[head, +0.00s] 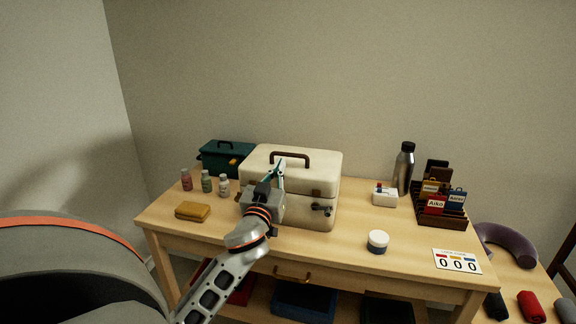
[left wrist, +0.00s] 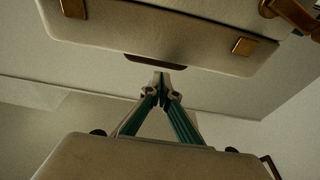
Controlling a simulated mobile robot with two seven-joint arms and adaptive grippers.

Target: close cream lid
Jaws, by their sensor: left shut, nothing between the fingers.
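The cream case (head: 303,212) stands on the wooden table, with its cream lid (head: 325,166) lying over the body. A brown handle (head: 290,155) shows on the lid, and a latch (head: 322,208) at the front right. I cannot tell whether the lid is fully seated. My left gripper (head: 281,164) is shut and empty, its fingertips over the lid's front part in the head view. My arm hides the case's front left. In the left wrist view, the shut fingertips (left wrist: 162,76) are just below a cream surface (left wrist: 140,35) with brass plates; contact is unclear. My right gripper is not visible.
A teal box (head: 220,160) stands behind left. A white jar (head: 378,241), a steel bottle (head: 404,168) and a tag rack (head: 440,218) stand right.

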